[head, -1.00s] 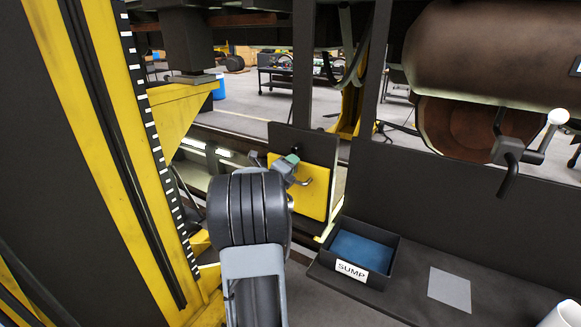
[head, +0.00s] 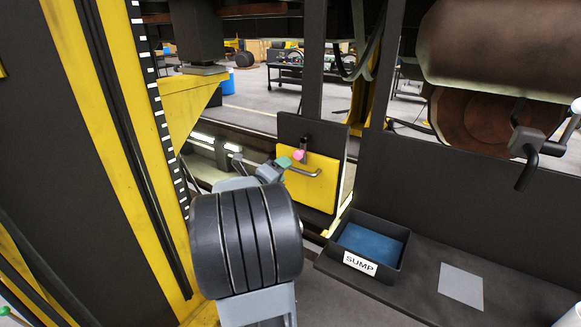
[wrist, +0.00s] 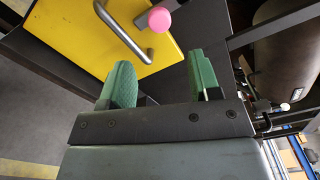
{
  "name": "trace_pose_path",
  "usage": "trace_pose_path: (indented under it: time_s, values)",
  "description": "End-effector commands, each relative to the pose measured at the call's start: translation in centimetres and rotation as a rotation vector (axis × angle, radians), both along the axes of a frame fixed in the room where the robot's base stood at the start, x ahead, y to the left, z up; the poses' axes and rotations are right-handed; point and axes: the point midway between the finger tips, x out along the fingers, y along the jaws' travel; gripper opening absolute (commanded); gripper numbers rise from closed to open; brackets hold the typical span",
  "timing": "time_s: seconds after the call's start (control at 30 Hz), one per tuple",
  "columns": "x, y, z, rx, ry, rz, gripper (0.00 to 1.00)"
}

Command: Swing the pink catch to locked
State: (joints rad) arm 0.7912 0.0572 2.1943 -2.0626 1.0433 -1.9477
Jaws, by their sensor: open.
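The pink catch (head: 299,155) is a small pink knob on a dark stub at the top of a yellow panel (head: 308,190). In the wrist view the pink knob (wrist: 159,19) sits beyond my fingertips, near the top edge, above the gap between the fingers. A bent grey handle (head: 303,171) is fixed on the yellow panel just below the knob. My gripper (head: 282,162) has green finger pads and is close to the knob's left side. In the wrist view my gripper (wrist: 160,75) is open, with nothing between its pads.
A dark bin labelled SUMP (head: 367,249) with blue inside stands on a dark ledge right of the panel. A yellow and black column (head: 125,150) rises at the left. A brown tank (head: 490,50) hangs at upper right.

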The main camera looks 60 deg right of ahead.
Motion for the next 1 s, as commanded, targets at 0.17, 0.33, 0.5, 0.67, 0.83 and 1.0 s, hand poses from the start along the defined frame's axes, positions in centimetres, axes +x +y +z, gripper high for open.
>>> trace_pose_path:
  time_s: [0.17,0.33,0.5,0.67,0.83,1.0]
  values:
    - [0.3,2.3,0.0,-0.001,-0.001,0.002,0.57]
    - [0.3,3.3,0.0,0.001,0.001,0.0,0.57]
    - [0.3,3.5,0.0,0.0,0.001,-0.001,0.57]
    - [0.3,3.5,0.0,0.0,0.001,-0.001,0.57]
    - [0.3,3.5,0.0,0.0,0.001,-0.001,0.57]
    - [0.3,3.5,0.0,0.0,0.0,-0.001,0.57]
